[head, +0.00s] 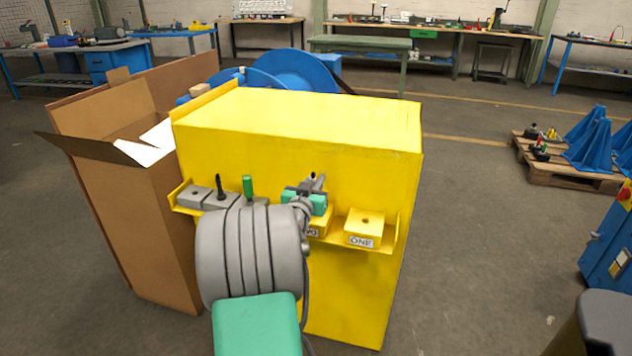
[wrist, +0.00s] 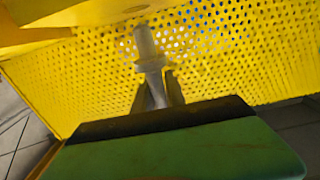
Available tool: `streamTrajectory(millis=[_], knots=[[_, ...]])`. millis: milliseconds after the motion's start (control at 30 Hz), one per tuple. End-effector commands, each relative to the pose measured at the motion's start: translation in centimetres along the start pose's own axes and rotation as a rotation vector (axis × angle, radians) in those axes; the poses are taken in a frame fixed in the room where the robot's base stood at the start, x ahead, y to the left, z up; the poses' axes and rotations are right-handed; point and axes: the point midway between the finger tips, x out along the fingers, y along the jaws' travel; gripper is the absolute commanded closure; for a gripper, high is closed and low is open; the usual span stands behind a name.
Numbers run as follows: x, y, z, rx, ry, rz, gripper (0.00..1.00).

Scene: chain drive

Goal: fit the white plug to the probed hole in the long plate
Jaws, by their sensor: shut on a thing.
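My gripper (head: 312,187) is over the yellow shelf on the front of the big yellow box, above the middle yellow block. In the wrist view its two fingers (wrist: 157,90) are shut on the lower stem of the white plug (wrist: 146,44). The plug looks pale grey, with a collar just beyond the fingertips and a thicker end pointing away. It is not clear in the head view. A row of grey plate pieces (head: 192,196) lies on the left of the shelf, with a black pin (head: 219,187) and a green pin (head: 247,187). I cannot tell which is the long plate; my arm hides part of the row.
Two yellow blocks sit on the shelf's right; the right one is marked ONE (head: 365,225), the other (head: 319,220) is partly hidden. An open cardboard box (head: 130,200) stands left of the yellow box (head: 300,120). Yellow perforated sheet (wrist: 230,50) fills the wrist view behind the plug.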

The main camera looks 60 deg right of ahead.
Motion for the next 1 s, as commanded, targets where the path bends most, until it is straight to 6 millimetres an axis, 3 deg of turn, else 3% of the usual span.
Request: streamTrajectory(millis=[1000], knots=[[0.01, -0.01, 0.56, 0.001, 0.0, 0.0, 1.0]])
